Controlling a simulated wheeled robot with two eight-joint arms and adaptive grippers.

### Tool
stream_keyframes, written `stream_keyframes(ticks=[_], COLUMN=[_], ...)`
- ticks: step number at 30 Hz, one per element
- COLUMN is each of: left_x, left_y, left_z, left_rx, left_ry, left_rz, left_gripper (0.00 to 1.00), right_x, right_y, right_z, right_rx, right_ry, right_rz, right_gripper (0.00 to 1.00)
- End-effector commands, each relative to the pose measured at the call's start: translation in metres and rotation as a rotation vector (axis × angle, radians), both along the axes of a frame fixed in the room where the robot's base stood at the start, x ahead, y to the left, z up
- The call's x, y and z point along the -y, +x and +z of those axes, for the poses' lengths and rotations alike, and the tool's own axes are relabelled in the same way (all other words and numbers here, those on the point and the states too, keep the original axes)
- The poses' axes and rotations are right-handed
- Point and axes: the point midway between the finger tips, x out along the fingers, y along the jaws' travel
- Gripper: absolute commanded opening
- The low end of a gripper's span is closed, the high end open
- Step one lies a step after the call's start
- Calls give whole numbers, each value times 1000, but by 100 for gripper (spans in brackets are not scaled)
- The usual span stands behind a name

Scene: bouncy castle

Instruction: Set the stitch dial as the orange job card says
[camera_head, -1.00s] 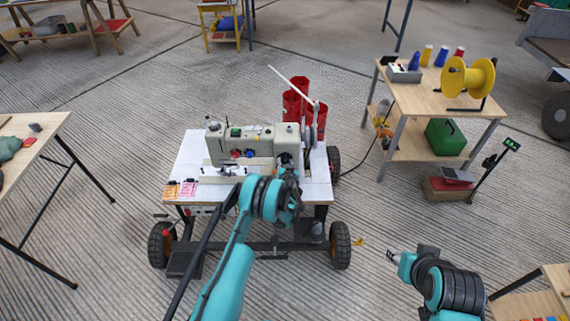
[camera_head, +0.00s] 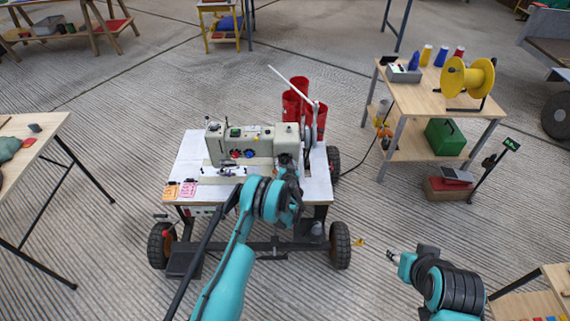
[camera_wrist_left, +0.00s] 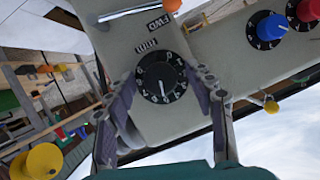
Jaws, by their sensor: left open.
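The black stitch dial (camera_wrist_left: 161,78) with white digits shows in the left wrist view, on the cream sewing machine (camera_head: 240,146). A white mark on the dial points towards the bottom of that picture; I cannot read the number surely. My left gripper (camera_wrist_left: 165,98) is open, one finger on each side of the dial; I cannot tell whether they touch it. In the head view my gripper and wrist cover the dial. The orange job card (camera_head: 171,190) lies at the white table's front left corner; its writing is too small to read. My right gripper (camera_head: 394,256) hangs low at the right, away from the machine.
A pink card (camera_head: 188,189) lies beside the orange one. A blue knob (camera_wrist_left: 270,28) and a red knob (camera_wrist_left: 307,10) sit near the dial. Red tubes (camera_head: 296,104) stand behind the machine.

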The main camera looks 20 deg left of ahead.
Motion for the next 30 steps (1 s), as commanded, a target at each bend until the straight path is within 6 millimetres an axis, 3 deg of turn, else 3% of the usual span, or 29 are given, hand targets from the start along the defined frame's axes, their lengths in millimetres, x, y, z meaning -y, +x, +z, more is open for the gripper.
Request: stream_keyframes(ticks=[15,30], left_x=[25,26], left_y=[-60,-64], left_z=[26,27], left_rx=[0,0], left_ry=[0,0], left_rz=[-1,0], left_gripper=[54,54], right_x=[0,0], right_y=[0,0], right_z=[0,0], right_rx=[0,0], right_ry=[0,0], right_rz=[0,0], right_gripper=[40,40])
